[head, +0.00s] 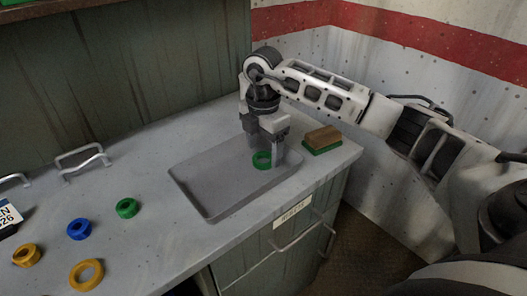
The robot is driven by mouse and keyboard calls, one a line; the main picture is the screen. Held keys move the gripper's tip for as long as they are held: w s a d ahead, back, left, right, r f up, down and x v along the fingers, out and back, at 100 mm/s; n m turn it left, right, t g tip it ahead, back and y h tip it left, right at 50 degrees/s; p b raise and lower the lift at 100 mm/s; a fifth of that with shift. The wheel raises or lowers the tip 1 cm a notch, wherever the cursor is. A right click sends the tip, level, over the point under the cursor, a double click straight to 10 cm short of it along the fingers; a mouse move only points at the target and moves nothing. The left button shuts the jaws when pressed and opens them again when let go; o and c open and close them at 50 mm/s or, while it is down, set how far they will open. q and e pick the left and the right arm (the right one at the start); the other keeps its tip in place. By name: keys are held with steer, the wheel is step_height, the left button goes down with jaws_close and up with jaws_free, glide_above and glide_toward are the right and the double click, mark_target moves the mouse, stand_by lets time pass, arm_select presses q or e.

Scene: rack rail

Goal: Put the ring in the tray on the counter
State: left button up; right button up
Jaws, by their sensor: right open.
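A green ring (261,160) lies in the grey tray (200,199) on the counter, near the tray's far right end. My right gripper (264,153) reaches down over that end of the tray. Its jaws are open, with the green ring low between or just beside the fingers; I cannot tell whether a finger touches it. A finger hides part of the ring's right side. My left gripper is not in view.
Another green ring (127,208), a blue ring (79,229) and two yellow-orange rings (26,255) (86,274) lie on the counter (150,247) at left. A brown and green block (322,139) sits right of the tray. Metal handles (83,160) stand near the back panel.

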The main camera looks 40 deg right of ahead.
step_height(320, 180, up, 10)
steer(key=shift+r, duration=0.25)
stand_by(0.5)
